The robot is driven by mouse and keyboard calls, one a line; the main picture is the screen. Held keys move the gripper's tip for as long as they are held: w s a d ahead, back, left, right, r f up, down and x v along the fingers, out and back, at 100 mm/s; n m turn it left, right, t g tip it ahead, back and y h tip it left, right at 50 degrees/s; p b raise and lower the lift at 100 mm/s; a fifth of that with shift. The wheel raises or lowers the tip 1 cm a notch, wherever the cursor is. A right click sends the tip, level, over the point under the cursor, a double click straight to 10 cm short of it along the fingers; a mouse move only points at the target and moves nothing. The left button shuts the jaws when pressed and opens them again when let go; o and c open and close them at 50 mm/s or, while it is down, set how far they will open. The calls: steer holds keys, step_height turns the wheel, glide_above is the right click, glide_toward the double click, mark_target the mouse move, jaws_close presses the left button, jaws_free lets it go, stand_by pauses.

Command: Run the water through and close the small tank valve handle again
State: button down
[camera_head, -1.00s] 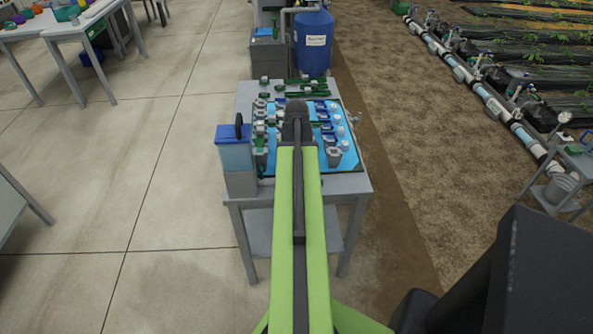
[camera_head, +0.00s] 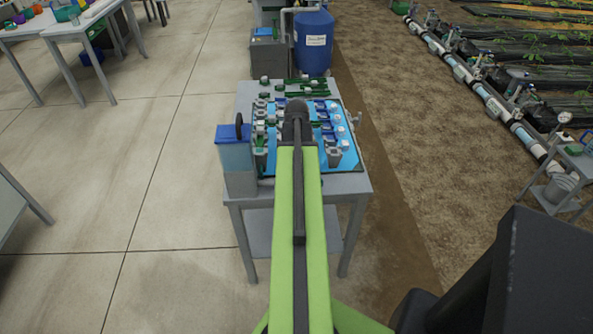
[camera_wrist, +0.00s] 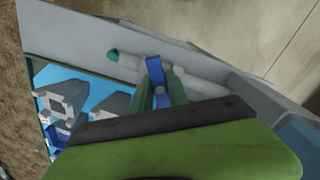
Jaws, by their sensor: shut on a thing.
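The small tank (camera_head: 236,155), a narrow box with a blue upper part and grey lower part, stands at the left front corner of the skid table. A blue valve handle (camera_wrist: 154,70) sits on a light grey pipe (camera_wrist: 205,80) in the wrist view and lies across the pipe's run. My gripper (camera_wrist: 160,90) has its green fingers on both sides of this handle and is shut on it. The fingers hide part of the handle. In the head view my arm hides the gripper and the handle. I cannot see water in the pipe.
The table (camera_head: 345,184) carries a blue tray (camera_head: 350,163) with several grey and blue fittings, close to my gripper. A blue barrel (camera_head: 313,45) stands behind. Pipework (camera_head: 487,98) lies along the soil at right.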

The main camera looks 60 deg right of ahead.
steer(key=n, duration=1.3)
steer(key=c, duration=1.2)
jaws_free()
step_height(320, 180, up, 10)
steer(key=p, duration=1)
steer(key=shift+r, duration=0.15)
